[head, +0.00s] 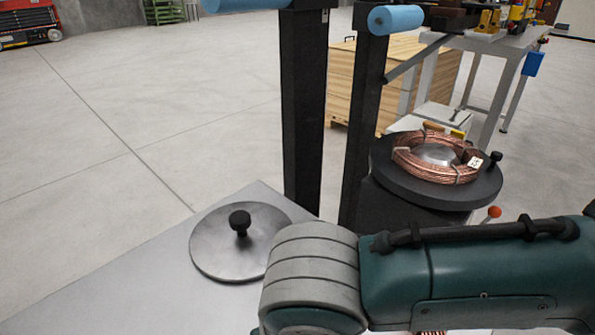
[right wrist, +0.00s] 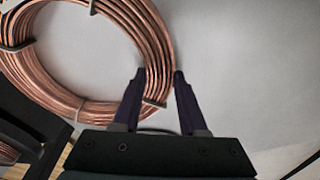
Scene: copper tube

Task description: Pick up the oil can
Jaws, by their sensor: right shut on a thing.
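My right gripper (right wrist: 158,75) shows in the right wrist view with its two dark fingers on either side of the right part of a copper tube coil (right wrist: 88,107). It is shut on that coil. The coil is bound with pale ties, and its top is cut off by the picture edge. In the head view my right arm crosses the lower right, and only a sliver of copper shows under it at the bottom edge. I cannot make out an oil can in either view. My left gripper is not in view.
A second copper coil (head: 403,160) lies on a dark round plate (head: 470,197) by dark posts. A grey disc with a black knob (head: 241,223) lies on the grey table (head: 130,285). Behind stand a wooden crate (head: 398,75) and a cluttered workbench (head: 487,42).

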